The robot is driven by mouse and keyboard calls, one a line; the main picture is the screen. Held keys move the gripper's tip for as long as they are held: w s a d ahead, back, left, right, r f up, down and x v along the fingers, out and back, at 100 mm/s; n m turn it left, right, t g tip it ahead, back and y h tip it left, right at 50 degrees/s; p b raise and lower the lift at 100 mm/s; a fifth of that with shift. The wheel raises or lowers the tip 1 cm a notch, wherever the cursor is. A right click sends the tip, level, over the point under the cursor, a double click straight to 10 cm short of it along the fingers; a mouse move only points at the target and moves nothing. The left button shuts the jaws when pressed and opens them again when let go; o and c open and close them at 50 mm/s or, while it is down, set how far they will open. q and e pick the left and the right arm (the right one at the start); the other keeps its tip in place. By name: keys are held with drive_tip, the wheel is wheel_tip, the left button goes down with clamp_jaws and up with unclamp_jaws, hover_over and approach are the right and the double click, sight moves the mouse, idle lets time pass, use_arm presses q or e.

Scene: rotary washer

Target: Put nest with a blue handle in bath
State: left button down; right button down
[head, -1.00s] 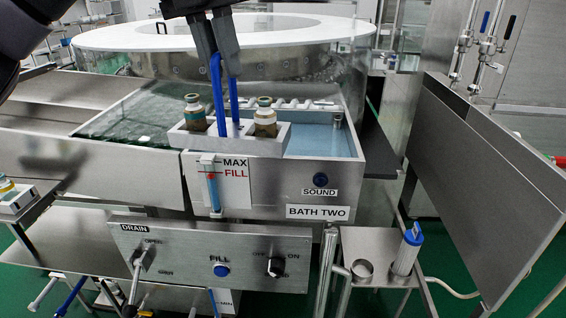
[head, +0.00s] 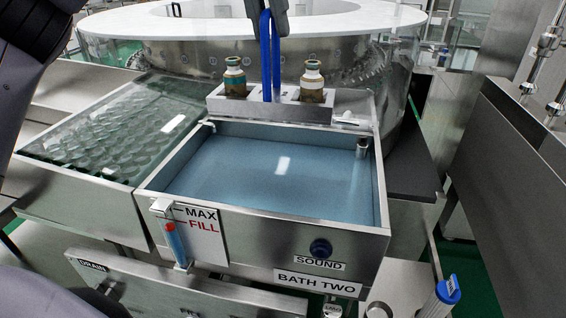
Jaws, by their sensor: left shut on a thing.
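The nest (head: 268,106) is a light grey block with a tall blue handle (head: 270,62) and two vials, one at each side of the handle. My left gripper (head: 272,12) is shut on the top of the blue handle, at the upper middle of the head view. The nest hangs level in front of the round machine, and appears over the back edge of the bath (head: 270,180). The bath is a steel basin of blue liquid, labelled BATH TWO; its inside is unobstructed in view. I cannot tell the exact height of the nest. My right gripper is not in view.
A glass-covered basin (head: 110,135) with round shapes under it adjoins the bath on the left. A white-topped round machine (head: 250,20) stands behind. A small post (head: 361,148) stands inside the bath's right wall. A steel panel (head: 520,170) is at the right.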

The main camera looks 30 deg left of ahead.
sight(272, 95)
use_arm(q)
wheel_tip(272, 95, down, 8)
drive_tip(key=b, duration=0.3)
drive_tip(key=shift+s, duration=0.1)
wheel_tip(272, 95, down, 12)
drive_tip(key=b, duration=0.1)
drive_tip(key=shift+r, duration=0.15)
drive_tip(key=c, duration=1.5)
unclamp_jaws()
drive_tip(key=shift+f, duration=0.2)
drive_tip(key=o, duration=0.4)
drive_tip(key=shift+r, duration=0.2)
